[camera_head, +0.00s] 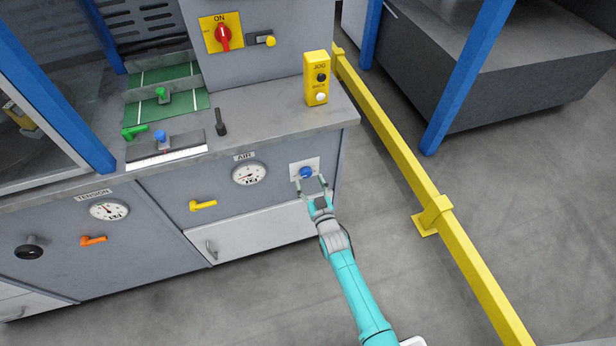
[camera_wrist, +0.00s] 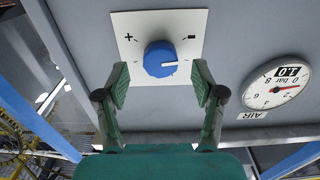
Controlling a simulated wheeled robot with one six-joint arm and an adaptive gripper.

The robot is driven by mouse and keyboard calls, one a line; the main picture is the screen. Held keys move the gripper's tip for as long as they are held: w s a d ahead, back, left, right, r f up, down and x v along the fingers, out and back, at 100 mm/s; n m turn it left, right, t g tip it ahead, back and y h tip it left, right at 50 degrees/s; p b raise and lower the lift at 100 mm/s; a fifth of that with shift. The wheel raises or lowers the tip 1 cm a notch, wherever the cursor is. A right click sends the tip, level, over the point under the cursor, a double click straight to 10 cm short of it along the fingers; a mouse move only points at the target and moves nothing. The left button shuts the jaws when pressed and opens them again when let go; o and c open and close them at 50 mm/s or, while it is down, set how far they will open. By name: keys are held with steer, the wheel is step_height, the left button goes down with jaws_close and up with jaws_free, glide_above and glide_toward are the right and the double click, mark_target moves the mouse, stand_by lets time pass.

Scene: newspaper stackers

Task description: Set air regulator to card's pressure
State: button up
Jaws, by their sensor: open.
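The blue regulator knob (camera_head: 306,172) sits on a white plate on the grey cabinet front. In the wrist view the knob (camera_wrist: 158,58) has a white mark pointing right, with a plus on the plate's left and a minus on its right. My gripper (camera_head: 313,185) is open in front of the knob. In the wrist view the fingers of my gripper (camera_wrist: 160,85) stand either side of the knob's lower edge, apart from it. The AIR gauge (camera_head: 249,174) is left of the knob; the gauge (camera_wrist: 277,83) appears inverted in the wrist view. I cannot make out a pressure card.
A yellow-handled valve (camera_head: 203,205) is below the AIR gauge. The TENSION gauge (camera_head: 109,210) is further left. A yellow JOG box (camera_head: 317,78) stands on the counter above. A yellow rail (camera_head: 400,155) runs along the right; grey floor lies between.

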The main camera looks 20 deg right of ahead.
steer(key=shift+w, duration=1.4)
steer(key=c, duration=1.1)
steer(key=shift+c, duration=0.2)
